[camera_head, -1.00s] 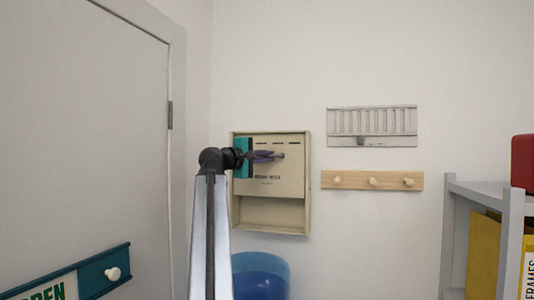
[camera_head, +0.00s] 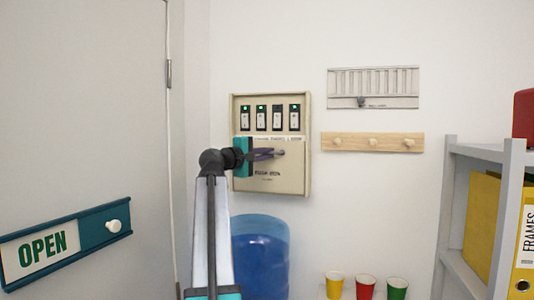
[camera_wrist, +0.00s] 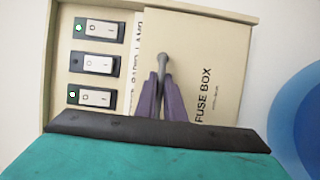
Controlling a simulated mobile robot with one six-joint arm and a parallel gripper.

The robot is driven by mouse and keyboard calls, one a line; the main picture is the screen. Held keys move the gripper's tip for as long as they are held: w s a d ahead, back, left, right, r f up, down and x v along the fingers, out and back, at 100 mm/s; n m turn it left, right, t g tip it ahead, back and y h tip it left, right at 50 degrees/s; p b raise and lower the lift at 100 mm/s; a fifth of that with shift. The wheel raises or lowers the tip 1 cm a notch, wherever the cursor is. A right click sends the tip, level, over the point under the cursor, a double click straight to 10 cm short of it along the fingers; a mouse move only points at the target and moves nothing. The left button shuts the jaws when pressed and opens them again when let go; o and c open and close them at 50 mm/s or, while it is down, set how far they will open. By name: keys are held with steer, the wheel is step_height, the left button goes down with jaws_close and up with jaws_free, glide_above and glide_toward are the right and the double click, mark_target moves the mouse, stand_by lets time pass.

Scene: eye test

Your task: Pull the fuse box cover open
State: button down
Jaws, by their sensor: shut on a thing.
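The beige fuse box (camera_head: 307,115) hangs on the wall. Its cover (camera_head: 270,184) sits over the lower part, and a row of several switches (camera_head: 277,118), some with green lights, is exposed above it. In the wrist view the cover (camera_wrist: 226,62) reads FUSE BOX and has a grey knob (camera_wrist: 163,62) standing out from it. My gripper (camera_head: 270,153) is in front of the cover, its purple fingers (camera_wrist: 160,90) shut on the knob. The fingers hide part of the cover and its label strip.
A blue translucent bin (camera_head: 262,255) stands below the box. A wooden peg rail (camera_head: 355,142) and a grey vent panel (camera_head: 373,88) are on the wall to the right. A shelf (camera_head: 448,215) stands at right, a door with an OPEN sign (camera_head: 45,250) at left.

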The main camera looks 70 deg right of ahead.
steer(key=c, duration=1.9)
jaws_free()
steer(key=shift+o, duration=0.2)
steer(key=shift+a, duration=0.1)
steer(key=b+v, duration=0.3)
steer(key=v, duration=1)
steer(key=shift+a+b, duration=0.3)
